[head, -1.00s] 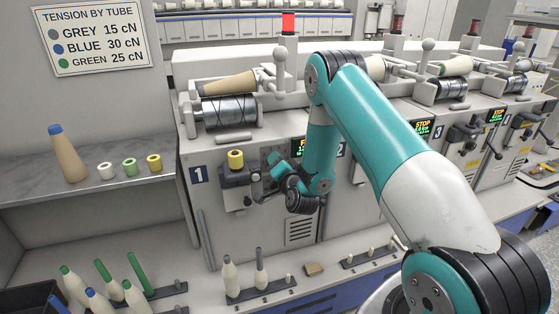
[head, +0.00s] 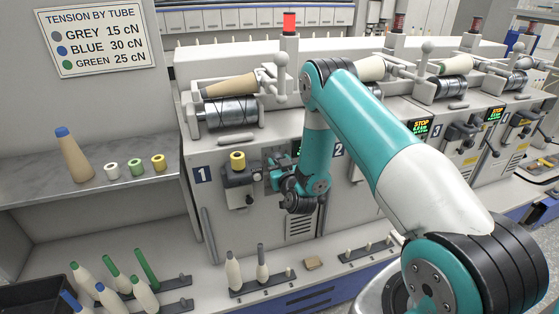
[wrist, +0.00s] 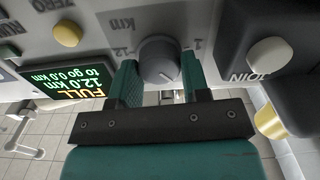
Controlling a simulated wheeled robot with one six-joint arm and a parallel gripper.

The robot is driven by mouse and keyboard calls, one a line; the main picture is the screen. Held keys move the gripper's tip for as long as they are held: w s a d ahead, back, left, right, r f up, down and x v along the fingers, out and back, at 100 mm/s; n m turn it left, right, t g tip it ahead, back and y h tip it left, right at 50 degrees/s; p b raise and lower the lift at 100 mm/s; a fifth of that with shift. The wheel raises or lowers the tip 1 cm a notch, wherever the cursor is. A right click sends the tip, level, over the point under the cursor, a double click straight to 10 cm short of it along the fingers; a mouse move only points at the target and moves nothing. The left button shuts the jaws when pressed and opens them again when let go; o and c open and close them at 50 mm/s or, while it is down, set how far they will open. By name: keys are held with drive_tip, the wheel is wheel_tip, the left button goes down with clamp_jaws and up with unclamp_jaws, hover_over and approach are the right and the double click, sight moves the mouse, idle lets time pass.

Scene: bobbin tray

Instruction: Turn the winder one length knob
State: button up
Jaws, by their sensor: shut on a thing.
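Winder one (head: 215,215), marked with a white 1 on dark blue, stands at the left of the machine row. Its length knob (wrist: 159,58) is a round dark grey knob with a pale pointer line, on the panel beneath the "km" lettering in the wrist view. My gripper (wrist: 160,80) has one finger on each side of the knob and is shut on it. In the head view my gripper (head: 274,170) is at winder one's panel, and my wrist hides the knob. The display (wrist: 70,85) reads FULL, 12.0 km, to go 0.0 km.
A yellow button (wrist: 67,33) lies left of the knob and a pale JOIN button (wrist: 271,54) right of it. Bobbins on pegs (head: 262,264) stand below. A red lamp (head: 289,24) is above.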

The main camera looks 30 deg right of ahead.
drive_tip(key=n+p, duration=0.1)
drive_tip(key=n, duration=0.3)
drive_tip(key=shift+f, duration=0.15)
drive_tip(key=shift+s+f, duration=0.1)
idle(0.5)
drive_tip(key=o, duration=0.7)
drive_tip(key=shift+o, duration=1.1)
